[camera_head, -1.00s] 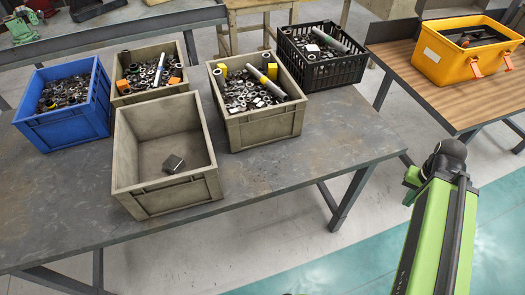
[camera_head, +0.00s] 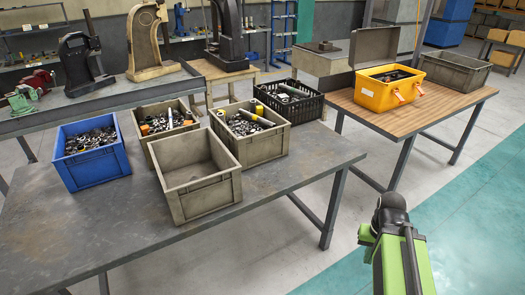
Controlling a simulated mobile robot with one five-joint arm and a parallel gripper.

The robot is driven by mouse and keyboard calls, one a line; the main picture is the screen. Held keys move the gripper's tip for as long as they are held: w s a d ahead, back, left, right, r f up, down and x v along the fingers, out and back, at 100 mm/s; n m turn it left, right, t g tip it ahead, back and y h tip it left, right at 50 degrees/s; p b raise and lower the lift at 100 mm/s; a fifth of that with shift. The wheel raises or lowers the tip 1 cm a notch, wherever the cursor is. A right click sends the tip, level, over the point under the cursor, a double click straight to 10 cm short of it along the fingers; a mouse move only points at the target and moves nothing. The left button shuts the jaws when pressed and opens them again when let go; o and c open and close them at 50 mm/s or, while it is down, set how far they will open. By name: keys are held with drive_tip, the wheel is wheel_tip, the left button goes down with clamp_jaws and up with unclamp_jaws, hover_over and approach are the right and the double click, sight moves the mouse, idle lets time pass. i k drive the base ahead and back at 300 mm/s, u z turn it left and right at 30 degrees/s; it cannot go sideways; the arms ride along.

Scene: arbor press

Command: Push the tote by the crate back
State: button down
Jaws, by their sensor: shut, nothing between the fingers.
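The black slatted crate (camera_head: 288,103) stands at the far right of the grey table, filled with metal parts. Just left of it and nearer, a grey-tan tote (camera_head: 264,150) holds metal parts, a grey rod and yellow pieces. A second filled tan tote (camera_head: 142,133) stands to its left. My green arm shows at the lower right, off the table. My gripper is not in view.
A blue bin (camera_head: 95,170) of parts stands left on the grey table (camera_head: 290,180). The table's front and right are clear. A wooden table at right holds a yellow toolbox (camera_head: 388,92) and another grey tote (camera_head: 457,76). Presses stand behind.

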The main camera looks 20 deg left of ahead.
sight(252, 143)
drive_tip(key=u, duration=1.95)
drive_tip(key=i, duration=0.4)
drive_tip(key=z, duration=0.15)
drive_tip(key=k, duration=0.8)
drive_tip(key=z, duration=0.15)
drive_tip(key=i, duration=0.9)
drive_tip(key=u, duration=0.05)
